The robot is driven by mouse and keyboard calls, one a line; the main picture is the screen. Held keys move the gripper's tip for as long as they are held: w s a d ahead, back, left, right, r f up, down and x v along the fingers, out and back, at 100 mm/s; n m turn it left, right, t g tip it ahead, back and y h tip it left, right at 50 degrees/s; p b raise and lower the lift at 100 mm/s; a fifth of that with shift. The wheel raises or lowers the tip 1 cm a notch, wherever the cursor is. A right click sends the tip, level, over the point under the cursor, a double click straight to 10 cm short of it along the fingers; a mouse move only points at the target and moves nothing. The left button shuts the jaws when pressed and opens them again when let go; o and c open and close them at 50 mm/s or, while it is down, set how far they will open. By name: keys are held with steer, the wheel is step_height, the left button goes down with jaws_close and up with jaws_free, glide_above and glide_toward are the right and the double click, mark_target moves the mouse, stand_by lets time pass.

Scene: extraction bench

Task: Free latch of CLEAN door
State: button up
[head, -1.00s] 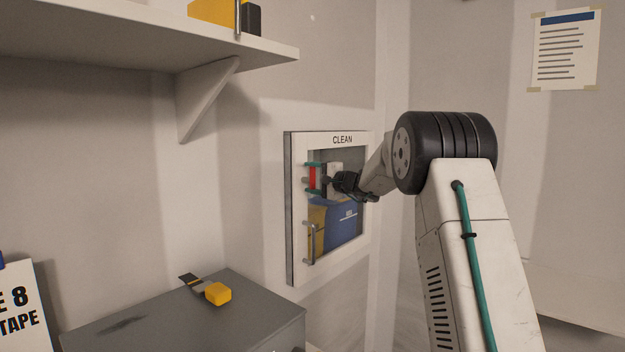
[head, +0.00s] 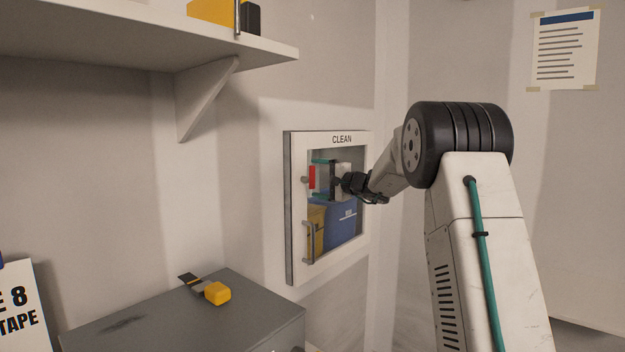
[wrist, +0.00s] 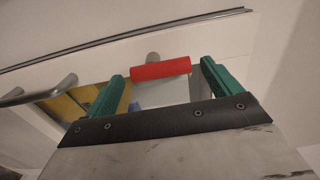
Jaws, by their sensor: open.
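The CLEAN door (head: 297,225), a white frame around a window, is on the wall in the head view and looks closed. Its red latch (head: 312,177) stands upright on the left side of the frame, beside a small grey stub. My gripper (head: 319,179) is open, just right of and in front of the latch, with one teal finger above and one below. In the wrist view, the red latch (wrist: 160,69) lies crosswise between and slightly beyond the fingertips (wrist: 162,72), with gaps at both ends. No contact shows.
A grey bar handle (head: 311,243) is below the latch. Yellow and blue containers (head: 342,220) show behind the window. A grey cabinet (head: 240,315) with a yellow-handled tool (head: 217,293) stands at lower left. A shelf (head: 130,60) juts out at upper left.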

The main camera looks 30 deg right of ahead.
steer(key=v, duration=0.4)
steer(key=shift+s+d, duration=0.1)
steer(key=shift+s, duration=0.15)
steer(key=s+a+n+g+y, duration=0.2)
steer(key=s+a+g, duration=0.15)
steer(key=a, duration=0.45)
steer(key=s+a+n+g+y, duration=0.1)
steer(key=s+a+n+g, duration=0.2)
steer(key=a, duration=0.5)
steer(key=s+a+f+n+g, duration=0.35)
steer(key=s+a, duration=0.85)
steer(key=s, duration=0.4)
steer(key=s+a+f+n+g+h, duration=0.2)
steer(key=s+f, duration=0.1)
steer(key=s, duration=0.5)
steer(key=s+a+f+n+g+h, duration=0.1)
steer(key=s+a+f+g+h, duration=0.1)
steer(key=s, duration=0.6)
steer(key=s+d+f+n+g+h, duration=0.1)
steer(key=s+d+f+h, duration=0.1)
steer(key=s, duration=0.4)
steer(key=s+d+f+n+h, duration=0.1)
steer(key=s+d+f+h, duration=0.1)
steer(key=s, duration=0.4)
step_height(320, 180, down, 3)
steer(key=shift+s+d+r+g+h, duration=0.15)
steer(key=shift+d+g+h, duration=0.25)
steer(key=shift+h, duration=0.2)
